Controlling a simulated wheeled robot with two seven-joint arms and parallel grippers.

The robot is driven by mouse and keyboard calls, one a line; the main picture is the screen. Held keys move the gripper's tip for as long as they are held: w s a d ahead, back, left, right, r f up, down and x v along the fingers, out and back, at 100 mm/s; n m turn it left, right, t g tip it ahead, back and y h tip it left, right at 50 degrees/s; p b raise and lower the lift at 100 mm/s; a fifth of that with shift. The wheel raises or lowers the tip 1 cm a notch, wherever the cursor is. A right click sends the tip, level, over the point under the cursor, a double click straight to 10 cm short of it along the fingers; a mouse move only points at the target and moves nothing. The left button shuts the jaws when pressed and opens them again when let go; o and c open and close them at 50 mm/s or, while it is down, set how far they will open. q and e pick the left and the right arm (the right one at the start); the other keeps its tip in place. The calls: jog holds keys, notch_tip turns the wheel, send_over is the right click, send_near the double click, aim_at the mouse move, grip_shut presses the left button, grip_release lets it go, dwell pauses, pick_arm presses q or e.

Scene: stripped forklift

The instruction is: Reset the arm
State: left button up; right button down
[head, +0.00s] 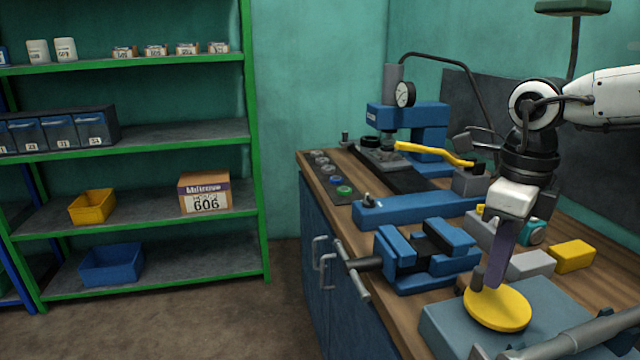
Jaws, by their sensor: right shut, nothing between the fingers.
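My right arm (532,150) reaches in from the right edge over the workbench. Its gripper (490,275) points down, shut and empty, with its tips just above or at the yellow round disc (507,308); I cannot tell if they touch. The disc lies on a grey-blue plate (447,328) at the front of the bench. A blue press (430,115) with a round gauge stands at the back, with a yellow-handled lever (432,152) sticking out to the right. My left gripper is out of view.
A blue vise (405,262) with its handle stands left of the gripper on the wooden bench (338,222). A yellow block (572,256) and grey blocks lie close to the right. A green shelf (254,150) with bins and boxes stands left; the floor between is clear.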

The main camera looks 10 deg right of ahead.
aim_at(483, 302)
jog(key=f, duration=0.1)
jog(key=f+b, duration=0.1)
jog(key=f, duration=0.1)
jog(key=f+b, duration=0.1)
jog(key=shift+w+f, duration=0.25)
jog(key=shift+s, duration=0.1)
notch_tip(483, 302, up, 8)
jog(key=p, duration=0.5)
notch_tip(483, 302, down, 9)
jog(key=b, duration=0.5)
jog(key=shift+r+b, duration=0.1)
jog(key=shift+b, duration=0.25)
jog(key=s, duration=0.7)
jog(key=shift+s+d+r, duration=0.2)
jog(key=shift+s+d, duration=0.05)
jog(key=shift+r, duration=0.15)
jog(key=shift+w+r, duration=0.1)
jog(key=shift+r, duration=0.1)
